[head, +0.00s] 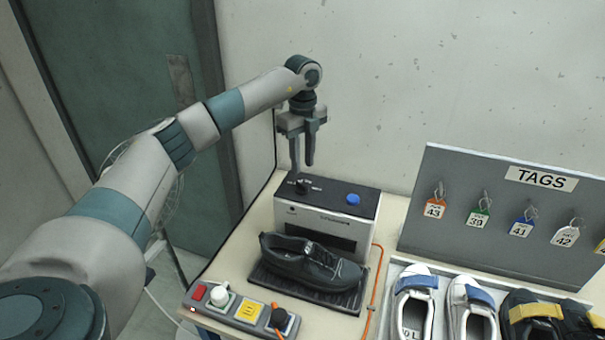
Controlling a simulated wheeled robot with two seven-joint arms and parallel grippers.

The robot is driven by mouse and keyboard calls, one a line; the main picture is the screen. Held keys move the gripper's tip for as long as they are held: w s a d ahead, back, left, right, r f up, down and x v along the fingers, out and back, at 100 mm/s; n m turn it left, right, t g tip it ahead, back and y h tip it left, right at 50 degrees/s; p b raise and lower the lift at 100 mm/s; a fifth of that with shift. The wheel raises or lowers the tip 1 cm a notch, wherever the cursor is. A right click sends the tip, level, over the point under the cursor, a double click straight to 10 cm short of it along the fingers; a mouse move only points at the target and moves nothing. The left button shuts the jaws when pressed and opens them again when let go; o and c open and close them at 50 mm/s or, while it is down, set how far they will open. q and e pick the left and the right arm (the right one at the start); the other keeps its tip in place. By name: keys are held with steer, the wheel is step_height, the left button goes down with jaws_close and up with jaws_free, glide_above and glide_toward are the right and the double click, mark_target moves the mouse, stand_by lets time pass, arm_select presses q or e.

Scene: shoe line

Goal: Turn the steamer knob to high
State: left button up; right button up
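The steamer (320,228) is a white box with a black top, standing on the bench. A small black knob (303,187) sits at the left of its top, with tiny white marks beside it that are too small to read. I cannot tell where the knob points. My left gripper (302,168) points down just above the knob. Its two fingers are apart with a narrow gap and nothing between them. I cannot tell for certain whether the fingertips touch the knob. My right gripper is not in view.
A blue button (353,199) is right of the knob. A black shoe (310,264) lies before the steamer. A control box (235,308) with several controls is at the front. An orange cable (374,275), shoe tray (392,275) and tag board (470,220) are right.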

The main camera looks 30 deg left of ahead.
mark_target(303, 184)
arm_select(q)
step_height(303, 184, down, 5)
steer(key=shift+f+p, duration=0.1)
steer(key=shift+p, duration=0.95)
steer(key=shift+f, duration=0.85)
jaws_close()
